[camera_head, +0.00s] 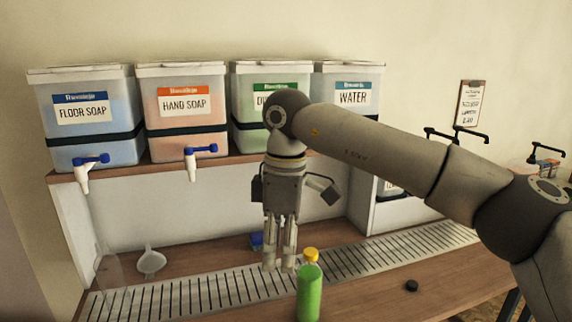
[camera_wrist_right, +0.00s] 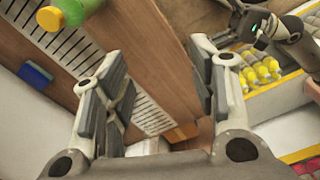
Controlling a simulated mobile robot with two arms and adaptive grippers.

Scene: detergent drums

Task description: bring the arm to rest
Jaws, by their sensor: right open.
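My right arm comes in from the right in the head view and bends down at its wrist. My right gripper (camera_head: 279,266) points downward, in front of the shelf and above the slotted metal strip. In the wrist view its two fingers (camera_wrist_right: 160,100) stand wide apart with nothing between them. A green bottle with a yellow cap (camera_head: 310,290) stands just right of and nearer than the gripper, and it does not seem to be held. The bottle also shows at the top of the wrist view (camera_wrist_right: 75,12). A dark part with teal lights, perhaps my left gripper (camera_wrist_right: 262,30), shows there at upper right.
Floor soap (camera_head: 88,117), hand soap (camera_head: 181,112), a green-labelled drum (camera_head: 247,80) partly behind my arm, and water (camera_head: 347,92) stand on the shelf. A funnel (camera_head: 151,262), a blue block (camera_head: 256,241) and a black cap (camera_head: 411,286) are below. A crate (camera_wrist_right: 275,103) holds yellow-capped bottles.

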